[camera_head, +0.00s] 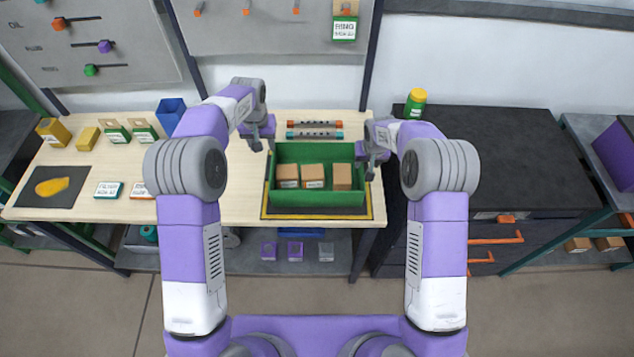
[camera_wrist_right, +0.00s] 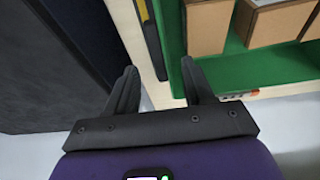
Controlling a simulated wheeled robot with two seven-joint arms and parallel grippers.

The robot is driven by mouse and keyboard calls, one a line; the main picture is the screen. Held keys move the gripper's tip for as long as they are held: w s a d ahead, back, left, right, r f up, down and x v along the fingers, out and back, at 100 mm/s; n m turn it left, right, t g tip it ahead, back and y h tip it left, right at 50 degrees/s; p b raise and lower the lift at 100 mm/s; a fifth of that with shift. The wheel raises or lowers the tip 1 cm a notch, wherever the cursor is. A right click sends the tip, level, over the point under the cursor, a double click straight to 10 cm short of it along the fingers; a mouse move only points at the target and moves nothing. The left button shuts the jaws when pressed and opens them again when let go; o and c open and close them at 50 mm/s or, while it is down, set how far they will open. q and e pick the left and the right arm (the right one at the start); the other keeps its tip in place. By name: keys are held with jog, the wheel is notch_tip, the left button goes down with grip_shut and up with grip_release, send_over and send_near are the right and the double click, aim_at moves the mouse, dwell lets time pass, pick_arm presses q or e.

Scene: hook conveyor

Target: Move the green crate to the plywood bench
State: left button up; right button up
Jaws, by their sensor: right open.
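The green crate (camera_head: 318,198) stands upright on a dark mat with a yellow border, at the right end of the pale wood-topped bench (camera_head: 240,200). Several small brown cartons (camera_head: 313,172) sit inside it. My left gripper (camera_head: 264,146) is at the crate's far left corner, its fingers apart and nothing seen between them. My right gripper (camera_head: 371,168) is open beside the crate's right wall. In the right wrist view, my open right fingers (camera_wrist_right: 157,85) are near the crate's green side (camera_wrist_right: 250,72); one fingertip overlaps the green. I cannot tell whether it touches.
A black-topped drawer cabinet (camera_head: 500,160) with orange handles stands right of the bench, holding a green jar with a yellow lid (camera_head: 415,103). Two capped rods (camera_head: 314,130) lie behind the crate. Small boxes (camera_head: 115,131) and a blue bin (camera_head: 171,114) occupy the bench's left part.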

jog(key=v, duration=0.7)
jog(key=shift+r, duration=0.1)
